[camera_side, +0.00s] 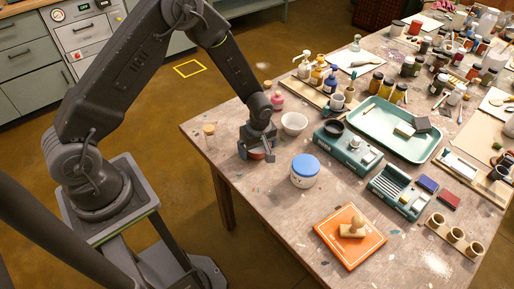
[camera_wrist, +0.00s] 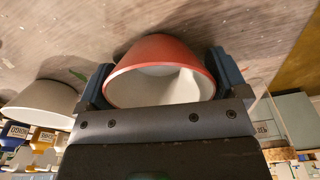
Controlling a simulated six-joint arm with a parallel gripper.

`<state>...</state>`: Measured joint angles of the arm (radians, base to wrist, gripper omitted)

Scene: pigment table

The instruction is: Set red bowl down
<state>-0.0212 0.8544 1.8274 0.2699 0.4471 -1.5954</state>
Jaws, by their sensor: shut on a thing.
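The red bowl (camera_wrist: 165,52), red outside and white inside, sits between the two fingers of my gripper (camera_wrist: 165,82) in the wrist view. The fingers press on its opposite sides. In the side view my gripper (camera_side: 257,152) is low over the left part of the table (camera_side: 225,180), and only a small part of the red bowl (camera_side: 256,155) shows beneath it. The bowl is at or just above the tabletop; I cannot tell whether it touches.
A white bowl (camera_side: 294,123) stands just right of my gripper, and a blue-lidded jar (camera_side: 304,170) is nearer the front. A small corked jar (camera_side: 209,130) stands to the left, a pink bottle (camera_side: 277,101) behind. An orange board (camera_side: 350,238) lies at the front.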

